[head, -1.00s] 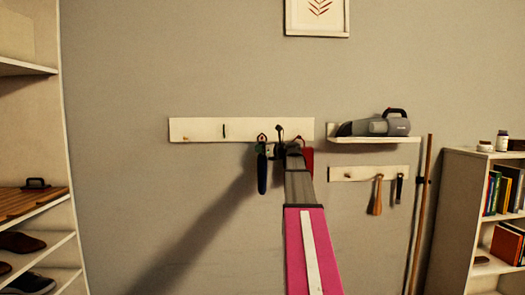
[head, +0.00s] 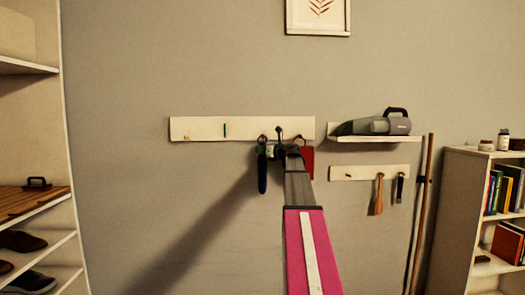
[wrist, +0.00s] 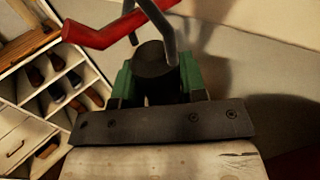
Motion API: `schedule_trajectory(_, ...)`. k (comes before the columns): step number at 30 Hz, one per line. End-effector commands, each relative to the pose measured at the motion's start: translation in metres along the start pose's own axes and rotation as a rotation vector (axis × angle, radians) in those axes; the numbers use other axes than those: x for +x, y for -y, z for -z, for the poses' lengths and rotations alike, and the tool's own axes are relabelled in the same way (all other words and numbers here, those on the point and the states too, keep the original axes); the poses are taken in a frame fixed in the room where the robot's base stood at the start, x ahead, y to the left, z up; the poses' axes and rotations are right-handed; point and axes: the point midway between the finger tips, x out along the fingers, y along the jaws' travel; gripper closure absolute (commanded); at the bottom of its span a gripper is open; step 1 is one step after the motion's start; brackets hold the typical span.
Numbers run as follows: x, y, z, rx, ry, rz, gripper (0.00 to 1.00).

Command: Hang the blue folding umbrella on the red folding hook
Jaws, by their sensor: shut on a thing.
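The dark blue folding umbrella (head: 262,174) hangs upright below the left side of my gripper (head: 270,151). In the wrist view my gripper (wrist: 155,82) has its green jaws shut on the umbrella's dark end (wrist: 153,62). A grey loop (wrist: 166,35) rises from that end. One strand crosses in front of the red folding hook (wrist: 112,29) and another dark strand shows behind it, so the hook appears to pass through the loop. Whether the loop rests on the hook is unclear. In the head view the hook (head: 262,138) is tiny, at the rack's lower edge.
The white wall rack (head: 200,129) also bears a green hook (head: 225,130) and a dark hook (head: 279,131). A red thing (head: 308,160) hangs right of my gripper, partly behind my arm. A shelf with a handheld vacuum (head: 375,126) is to the right.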

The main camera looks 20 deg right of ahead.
Motion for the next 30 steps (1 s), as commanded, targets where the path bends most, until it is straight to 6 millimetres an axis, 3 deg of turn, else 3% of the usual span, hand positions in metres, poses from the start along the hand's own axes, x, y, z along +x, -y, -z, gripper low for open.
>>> schedule_trajectory(10,0.000,0.000,-0.001,0.000,0.001,0.000,1.00)
schedule_trajectory(11,0.000,0.000,-0.001,0.000,0.001,0.000,0.58)
schedule_trajectory(13,0.000,0.000,-0.001,0.000,0.001,0.000,0.36)
schedule_trajectory(14,0.000,0.000,-0.001,0.000,0.001,0.000,0.32)
schedule_trajectory(23,-0.002,0.000,0.000,0.000,0.000,0.000,0.32)
schedule_trajectory(30,-0.032,-0.002,0.000,-0.001,0.000,0.002,0.32)
